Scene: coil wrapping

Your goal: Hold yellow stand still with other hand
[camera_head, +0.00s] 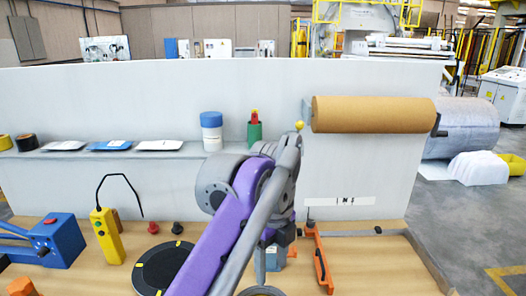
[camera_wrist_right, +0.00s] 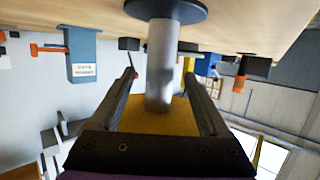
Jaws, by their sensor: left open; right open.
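In the right wrist view, my right gripper (camera_wrist_right: 160,76) is open. Its two dark fingers lie on either side of a grey post (camera_wrist_right: 160,50), with visible gaps between them. The post joins a dark round disc (camera_wrist_right: 166,9) at the table side. A yellow part (camera_wrist_right: 150,115), which looks like the yellow stand, lies at the post's other end, close to the gripper's body. In the head view, my left gripper (camera_head: 280,236) points down near a blue labelled block (camera_head: 272,260). My purple and grey arm partly hides it, and I cannot see anything held.
A black round plate (camera_head: 168,268) and a yellow pendant (camera_head: 106,236) are on the table's left, near a blue device (camera_head: 55,240). An orange tool (camera_head: 320,258) lies to the right. A brown roll (camera_head: 372,114) is mounted on the panel. The table's right side is mostly clear.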

